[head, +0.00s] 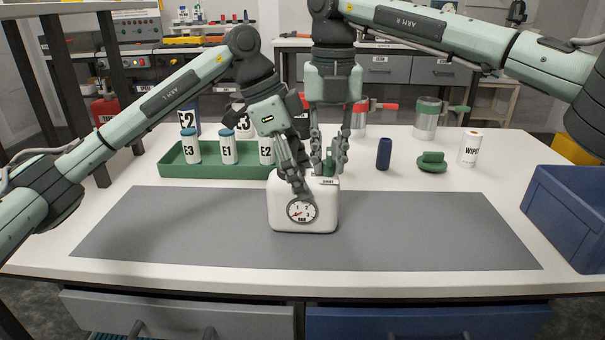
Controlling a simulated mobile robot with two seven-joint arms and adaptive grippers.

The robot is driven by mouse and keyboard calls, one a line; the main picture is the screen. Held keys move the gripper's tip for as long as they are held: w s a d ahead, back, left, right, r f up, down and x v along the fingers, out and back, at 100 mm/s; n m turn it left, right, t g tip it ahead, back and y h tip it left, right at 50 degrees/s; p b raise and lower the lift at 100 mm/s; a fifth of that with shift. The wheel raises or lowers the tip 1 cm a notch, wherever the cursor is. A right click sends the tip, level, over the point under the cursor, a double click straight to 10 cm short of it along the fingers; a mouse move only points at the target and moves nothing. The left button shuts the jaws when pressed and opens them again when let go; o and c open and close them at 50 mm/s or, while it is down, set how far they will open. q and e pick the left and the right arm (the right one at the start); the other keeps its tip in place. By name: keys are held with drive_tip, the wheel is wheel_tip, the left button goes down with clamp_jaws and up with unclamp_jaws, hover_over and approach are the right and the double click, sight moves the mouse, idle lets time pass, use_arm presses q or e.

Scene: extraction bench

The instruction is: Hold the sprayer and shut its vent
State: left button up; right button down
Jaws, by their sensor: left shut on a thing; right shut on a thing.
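The sprayer (330,221) is a white, rounded box with a round pressure gauge (301,211) on its front. It stands upright on the grey mat (430,230). My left gripper (302,188) reaches down from the left and is shut on the sprayer at its upper front edge, above the gauge. My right gripper (329,168) points straight down over the sprayer's top right and is shut on a green part (328,167), seemingly the vent. The fingers hide much of the sprayer's top, and I cannot tell the vent's position.
A green tray (175,168) with bottles labelled E3, E1 and E2 stands behind left. A dark blue cylinder (384,154), a green lidded piece (432,162) and a WIPE roll (469,149) stand behind right. A blue crate (570,215) is at the right edge. The mat's sides are clear.

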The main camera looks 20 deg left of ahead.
drive_tip(key=c, duration=1.8)
unclamp_jaws()
drive_tip(key=shift+r, duration=3.55)
use_arm(q)
drive_tip(key=o, duration=1.6)
drive_tip(key=shift+c, duration=0.2)
drive_tip(key=v, duration=1.2)
use_arm(e)
drive_tip(key=shift+f, duration=0.1)
